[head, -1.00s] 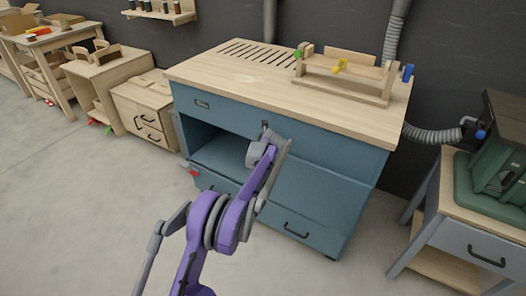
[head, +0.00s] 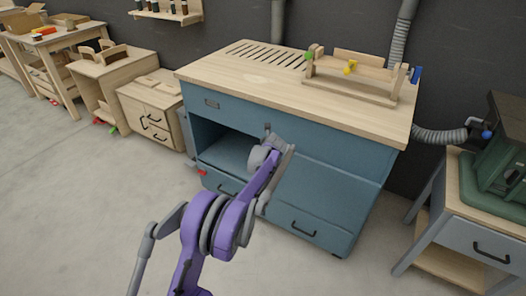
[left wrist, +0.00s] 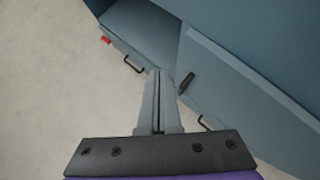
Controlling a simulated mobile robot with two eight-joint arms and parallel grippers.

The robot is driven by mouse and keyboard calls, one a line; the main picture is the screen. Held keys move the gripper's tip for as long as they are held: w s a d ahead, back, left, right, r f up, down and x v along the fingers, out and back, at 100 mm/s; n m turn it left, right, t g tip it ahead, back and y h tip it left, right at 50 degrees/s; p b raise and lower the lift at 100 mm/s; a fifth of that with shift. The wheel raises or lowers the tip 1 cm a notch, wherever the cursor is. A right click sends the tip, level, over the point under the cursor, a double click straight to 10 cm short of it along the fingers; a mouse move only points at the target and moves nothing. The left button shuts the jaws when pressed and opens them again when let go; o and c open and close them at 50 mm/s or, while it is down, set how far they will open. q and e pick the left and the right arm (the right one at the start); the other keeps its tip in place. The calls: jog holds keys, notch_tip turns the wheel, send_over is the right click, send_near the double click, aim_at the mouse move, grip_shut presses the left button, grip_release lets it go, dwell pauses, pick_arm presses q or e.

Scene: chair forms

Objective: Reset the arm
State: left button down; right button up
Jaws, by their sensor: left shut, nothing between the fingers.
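My left arm (head: 232,215) is purple and grey and reaches up from the bottom of the head view toward a blue workbench cabinet (head: 335,180). Its far end is in front of the cabinet; the fingertips are hard to make out there. In the left wrist view my left gripper (left wrist: 158,75) is shut and empty, its two grey fingers together. The fingers appear in front of the cabinet's lower part, near a dark handle (left wrist: 187,82); I cannot tell whether they touch it. My right gripper is not in view.
The cabinet has a wooden top (head: 290,80), an open compartment (head: 225,150) at left and drawers below. A wooden jig (head: 350,85) stands on top. A green machine (head: 498,175) on a stand is at right, small wooden cabinets (head: 152,115) at left.

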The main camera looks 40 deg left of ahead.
pick_arm(q)
jog(key=s+d+r+p, duration=0.1)
jog(key=s+r, duration=0.4)
jog(key=s+d+r+n+h, duration=0.2)
jog(key=s+d+n, duration=0.4)
jog(key=s+d, duration=0.3)
jog(key=s+d+r+n+h, duration=0.1)
jog(key=s+d+r+n, duration=0.2)
jog(key=s+d+n, duration=0.5)
jog(key=s+d+f+n+g+h, duration=0.1)
jog(key=s+d+f+n+h, duration=0.15)
jog(key=s+d+n, duration=0.5)
jog(key=s+d+f+n+h, duration=0.1)
jog(key=s+d+f+n, duration=0.3)
jog(key=s+d, duration=0.6)
notch_tip(320, 180, up, 20)
jog(key=a+p, duration=0.2)
jog(key=p, duration=1.6)
jog(key=shift+s+r+t+p, duration=0.25)
jog(key=shift+s+t+p, duration=0.05)
jog(key=shift+t, duration=0.1)
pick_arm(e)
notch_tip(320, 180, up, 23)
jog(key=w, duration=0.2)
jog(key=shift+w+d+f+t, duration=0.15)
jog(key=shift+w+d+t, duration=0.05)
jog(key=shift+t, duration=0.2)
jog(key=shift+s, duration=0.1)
